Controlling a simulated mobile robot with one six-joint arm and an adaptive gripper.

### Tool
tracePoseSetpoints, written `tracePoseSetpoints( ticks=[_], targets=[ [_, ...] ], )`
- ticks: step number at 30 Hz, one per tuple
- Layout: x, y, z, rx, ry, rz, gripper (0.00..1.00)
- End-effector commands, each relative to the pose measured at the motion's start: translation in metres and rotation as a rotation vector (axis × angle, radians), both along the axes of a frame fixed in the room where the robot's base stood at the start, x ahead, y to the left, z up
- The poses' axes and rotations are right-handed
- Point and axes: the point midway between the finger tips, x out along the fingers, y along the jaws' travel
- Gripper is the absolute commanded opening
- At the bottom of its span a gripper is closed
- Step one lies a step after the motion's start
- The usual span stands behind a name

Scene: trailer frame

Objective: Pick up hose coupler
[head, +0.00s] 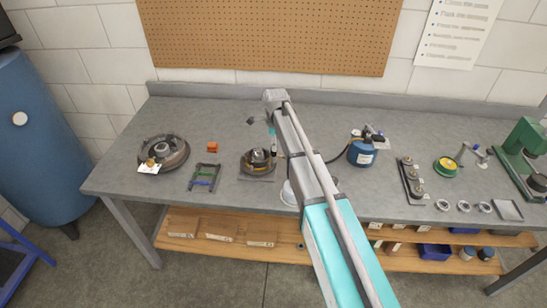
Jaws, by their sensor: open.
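No hose coupler can be told for certain at this size. A dark hose (341,159) runs left from the blue tank (361,155) and passes behind my arm; its far end is hidden. My arm reaches over the bench and bends down at its end. My gripper (262,154) is small and dark there, open, over or close to a round dark part with a tan rim (256,167) on a grey pad. I cannot tell whether it touches that part. Nothing shows held in it.
A rack (411,182), a green-yellow spool (446,167), rings (464,206) and a green machine (522,145) stand right.

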Motion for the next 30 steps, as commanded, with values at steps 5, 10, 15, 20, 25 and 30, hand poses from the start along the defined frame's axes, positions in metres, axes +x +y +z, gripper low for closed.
tracePoseSetpoints(
  ticks=[5, 10, 15, 20, 25, 30],
  targets=[
    [0.000, 0.000, 0.000, 0.000, 0.000, 0.000, 0.75],
    [0.000, 0.001, -0.003, 0.000, 0.000, 0.000, 0.75],
    [0.000, 0.002, -0.014, 0.000, 0.000, 0.001, 0.75],
    [0.000, 0.004, -0.026, 0.000, 0.000, 0.001, 0.75],
    [-0.001, 0.005, -0.039, 0.000, 0.000, 0.001, 0.75],
    [-0.001, 0.005, -0.049, 0.000, 0.000, 0.000, 0.75]
  ],
)
